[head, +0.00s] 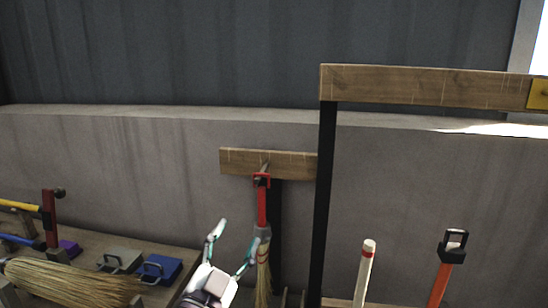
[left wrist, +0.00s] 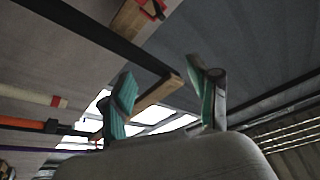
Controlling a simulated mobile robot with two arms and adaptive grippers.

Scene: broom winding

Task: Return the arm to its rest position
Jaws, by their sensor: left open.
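My left gripper (head: 231,246) shows at the bottom middle of the head view, open and empty, with its two fingers spread and pointing up. It also shows in the left wrist view (left wrist: 165,95), where nothing is between its green-padded fingers. A red-handled broom (head: 262,205) hangs from a short wooden board (head: 235,160) just beyond and right of the gripper. Its lower bristles are partly hidden near the right finger. I cannot tell whether that finger touches them. My right gripper is in neither view.
A black post (head: 325,200) carries a wooden beam (head: 420,87) at right. A pale handle (head: 364,272) and an orange handle (head: 442,280) stand below it. A bench at left holds a straw broom head (head: 70,283) and a blue block (head: 160,268). A concrete wall (head: 120,160) stands behind.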

